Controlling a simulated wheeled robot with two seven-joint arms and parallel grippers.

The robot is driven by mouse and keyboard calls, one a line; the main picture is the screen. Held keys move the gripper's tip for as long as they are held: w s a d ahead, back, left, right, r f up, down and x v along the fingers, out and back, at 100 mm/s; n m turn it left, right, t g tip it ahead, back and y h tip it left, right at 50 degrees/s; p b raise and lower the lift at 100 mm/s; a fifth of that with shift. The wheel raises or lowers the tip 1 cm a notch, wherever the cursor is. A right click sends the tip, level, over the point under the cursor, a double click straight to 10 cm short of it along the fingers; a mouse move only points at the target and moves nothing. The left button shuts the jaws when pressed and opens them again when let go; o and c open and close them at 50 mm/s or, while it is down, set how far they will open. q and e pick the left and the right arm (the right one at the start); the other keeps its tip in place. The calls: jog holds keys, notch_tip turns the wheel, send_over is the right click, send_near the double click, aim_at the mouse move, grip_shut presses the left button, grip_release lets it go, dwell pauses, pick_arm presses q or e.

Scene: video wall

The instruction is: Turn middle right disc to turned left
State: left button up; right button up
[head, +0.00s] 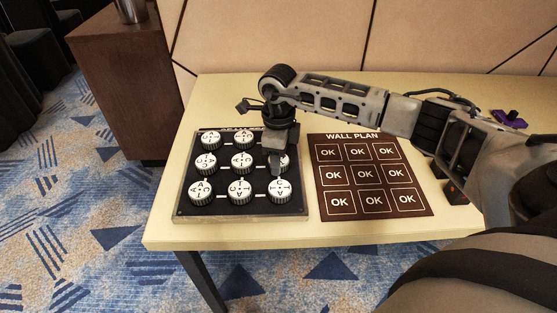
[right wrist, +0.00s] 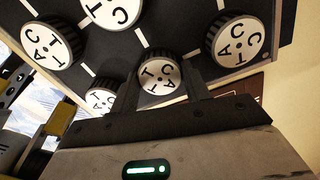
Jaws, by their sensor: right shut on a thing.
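A black board (head: 188,212) on the table carries rows of white-faced discs with dark ribbed rims and letters. The middle right disc (head: 285,163) is partly covered by my right gripper (head: 276,168), which comes down onto it from above. In the right wrist view, the fingers of my right gripper (right wrist: 160,82) stand on both sides of this disc (right wrist: 158,76) and are shut on it. Its letters are small, and I cannot tell for sure which way it is turned. The top right disc is hidden behind the gripper in the head view. My left gripper is not in view.
A brown "WALL PLAN" card (head: 326,206) with OK squares lies right of the board. The bottom right disc (head: 281,189) and centre disc (head: 242,161) are close to the gripper. The pale table (head: 370,232) has bare room in front. A brown cabinet (head: 125,85) stands at left.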

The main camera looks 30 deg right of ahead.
jog(key=n+b, duration=0.2)
jog(key=n, duration=0.2)
jog(key=shift+n, duration=0.4)
jog(key=n+b, duration=0.1)
jog(key=n, duration=0.1)
jog(key=shift+n, duration=0.3)
jog(key=shift+n+b, duration=0.7)
jog(key=shift+n, duration=0.4)
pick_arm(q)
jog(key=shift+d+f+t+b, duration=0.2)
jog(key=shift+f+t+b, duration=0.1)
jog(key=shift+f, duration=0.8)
pick_arm(e)
jog(key=shift+n, duration=0.9)
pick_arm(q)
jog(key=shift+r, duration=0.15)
pick_arm(e)
jog(key=shift+n, duration=0.3)
jog(key=o, duration=0.8)
jog(key=shift+r, duration=0.1)
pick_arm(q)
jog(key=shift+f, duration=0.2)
pick_arm(e)
jog(key=shift+o, duration=1)
